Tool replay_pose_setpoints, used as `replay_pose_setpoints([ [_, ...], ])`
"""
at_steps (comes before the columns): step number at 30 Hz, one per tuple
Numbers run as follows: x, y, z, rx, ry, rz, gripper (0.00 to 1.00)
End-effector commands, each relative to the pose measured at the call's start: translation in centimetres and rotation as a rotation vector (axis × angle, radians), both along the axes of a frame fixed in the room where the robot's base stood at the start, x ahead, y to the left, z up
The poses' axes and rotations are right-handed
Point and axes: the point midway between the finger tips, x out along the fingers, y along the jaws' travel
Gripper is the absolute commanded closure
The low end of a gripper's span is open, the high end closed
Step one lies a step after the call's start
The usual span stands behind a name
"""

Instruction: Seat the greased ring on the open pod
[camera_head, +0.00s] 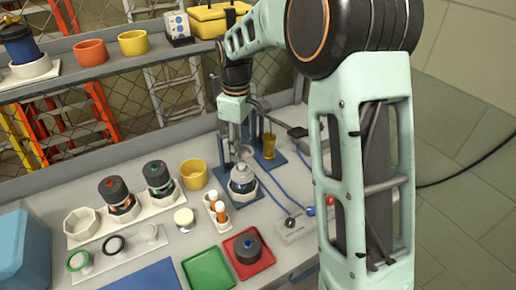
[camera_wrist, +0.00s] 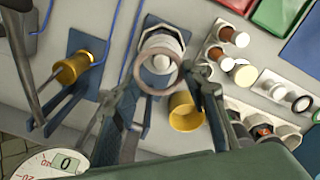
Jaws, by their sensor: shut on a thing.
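My gripper (camera_head: 236,138) is above the work table, shut on a thin pinkish-tan ring (camera_wrist: 137,76). The ring also shows below the fingers in the body camera view (camera_head: 247,152). In the wrist view my gripper (camera_wrist: 165,88) has one finger on each side of the ring. In the wrist view the pod (camera_wrist: 160,60) shows through and behind the ring. The ring appears apart from the pod, above it; the exact gap and any grease cannot be told.
Two dark-capped pods (camera_head: 157,178) and a plate with loose rings (camera_head: 114,245) lie left. A red tray (camera_head: 262,262) and green tray (camera_head: 208,270) are in front. Blue cables cross the right.

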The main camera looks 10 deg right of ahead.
Motion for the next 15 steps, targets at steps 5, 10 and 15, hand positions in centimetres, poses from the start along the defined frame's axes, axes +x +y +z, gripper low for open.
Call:
replay_pose_setpoints([
  [5, -0.1, 1.0, 0.3, 0.000, 0.000, 0.001, 0.69],
  [10, -0.1, 1.1, -0.6, 0.000, 0.001, 0.001, 0.69],
  [15, -0.1, 1.0, -2.1, 0.000, 0.001, 0.001, 0.69],
])
